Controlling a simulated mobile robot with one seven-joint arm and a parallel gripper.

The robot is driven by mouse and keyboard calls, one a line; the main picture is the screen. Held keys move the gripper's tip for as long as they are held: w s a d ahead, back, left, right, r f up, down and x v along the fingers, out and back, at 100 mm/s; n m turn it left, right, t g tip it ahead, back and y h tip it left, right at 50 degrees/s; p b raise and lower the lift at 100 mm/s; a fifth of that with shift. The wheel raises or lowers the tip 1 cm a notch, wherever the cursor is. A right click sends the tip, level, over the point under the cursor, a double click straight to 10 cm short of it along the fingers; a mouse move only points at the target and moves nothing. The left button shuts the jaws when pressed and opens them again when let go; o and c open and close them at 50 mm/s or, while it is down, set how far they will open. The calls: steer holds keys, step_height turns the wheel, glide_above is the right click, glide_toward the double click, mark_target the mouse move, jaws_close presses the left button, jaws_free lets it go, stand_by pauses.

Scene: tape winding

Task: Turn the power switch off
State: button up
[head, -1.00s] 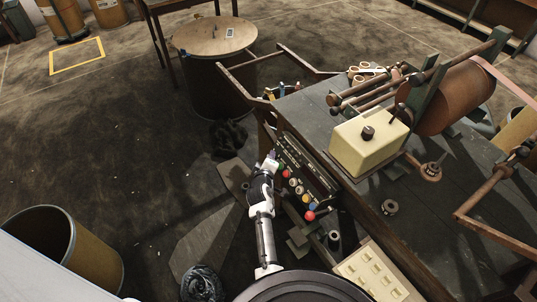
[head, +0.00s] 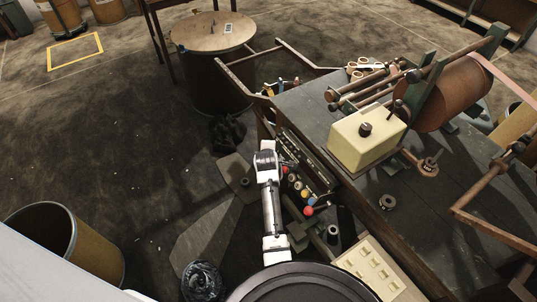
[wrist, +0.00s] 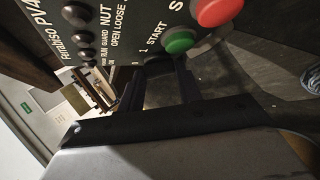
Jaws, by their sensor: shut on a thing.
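The control panel (wrist: 125,22) fills the top of the wrist view and carries white lettering. It also shows in the head view along the machine's side (head: 308,165). My gripper (wrist: 160,72) has its dark fingertips at the panel by the "0" and "1" marks, left of and below the green START button (wrist: 179,41). The fingers stand a little apart, shut on the power switch, which is dark and mostly hidden between them. A red button (wrist: 216,10) is further right. In the head view my wrist hides the fingers and part of the panel.
The machine table (head: 400,205) with the yellow box (head: 365,142) and brown roll (head: 458,95) stands to the right. A barrel with a round top (head: 212,35) is behind, an open bin (head: 65,240) at left. The floor left of my arm is mostly clear.

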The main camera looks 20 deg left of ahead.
stand_by(0.4)
steer(key=o, duration=1)
steer(key=shift+s, duration=0.1)
steer(key=b+v, duration=0.2)
steer(key=v, duration=1.1)
steer(key=shift+s+d+r+b, duration=0.1)
steer(key=shift+s+r+b, duration=0.05)
steer(key=shift+r+b, duration=0.15)
